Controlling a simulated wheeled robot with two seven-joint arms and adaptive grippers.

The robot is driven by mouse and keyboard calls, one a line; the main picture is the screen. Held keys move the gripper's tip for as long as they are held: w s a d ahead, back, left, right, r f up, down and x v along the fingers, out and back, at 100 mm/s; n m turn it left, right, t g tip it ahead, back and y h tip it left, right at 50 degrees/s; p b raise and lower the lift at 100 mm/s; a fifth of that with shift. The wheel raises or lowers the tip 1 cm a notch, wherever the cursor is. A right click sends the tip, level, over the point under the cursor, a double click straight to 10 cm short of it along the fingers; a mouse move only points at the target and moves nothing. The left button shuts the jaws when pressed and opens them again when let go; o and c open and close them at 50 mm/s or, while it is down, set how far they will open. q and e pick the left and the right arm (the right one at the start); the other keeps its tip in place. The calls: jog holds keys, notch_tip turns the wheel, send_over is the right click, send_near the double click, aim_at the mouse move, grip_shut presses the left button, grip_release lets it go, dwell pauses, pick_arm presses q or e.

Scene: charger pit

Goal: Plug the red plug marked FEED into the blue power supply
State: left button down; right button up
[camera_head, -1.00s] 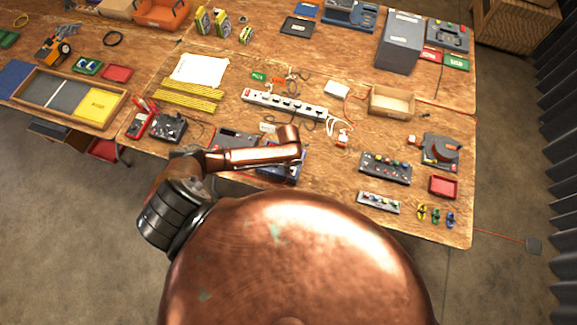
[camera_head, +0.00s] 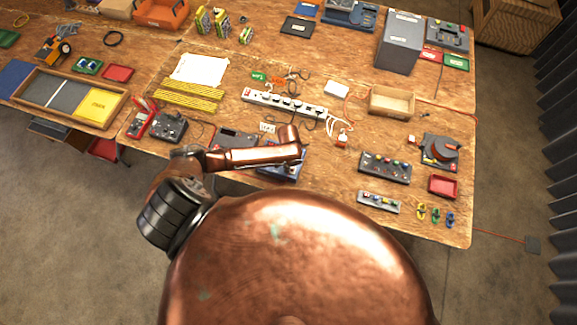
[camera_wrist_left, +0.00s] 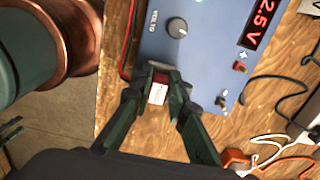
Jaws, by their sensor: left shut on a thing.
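The blue power supply (camera_wrist_left: 205,40) fills the upper middle of the left wrist view, with a knob, a lit red display, a red socket (camera_wrist_left: 240,68) and a darker socket (camera_wrist_left: 222,101). In the head view the power supply (camera_head: 285,174) is partly hidden under my left arm. My left gripper (camera_wrist_left: 160,84) is shut on the red plug (camera_wrist_left: 161,77), which carries a white label too small to read. The plug is held at the supply's lower edge in the picture, away from both sockets. I cannot tell if it touches the supply. My right gripper is not in view.
A white power strip (camera_head: 284,104) with several plugs and cables lies behind the supply. A grey button box (camera_head: 385,168) and a red tray (camera_head: 443,186) stand to the right. Loose cables and an orange plug (camera_wrist_left: 235,157) lie near the gripper.

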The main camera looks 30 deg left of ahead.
pick_arm(q)
jog(key=c, duration=1.8)
grip_release()
jog(key=o, duration=0.3)
jog(key=shift+o, duration=0.2)
jog(key=shift+r, duration=0.1)
notch_tip(320, 180, up, 5)
jog(key=p, duration=0.5)
jog(key=shift+p, duration=0.3)
jog(key=shift+r+p, duration=0.65)
jog(key=shift+r, duration=0.55)
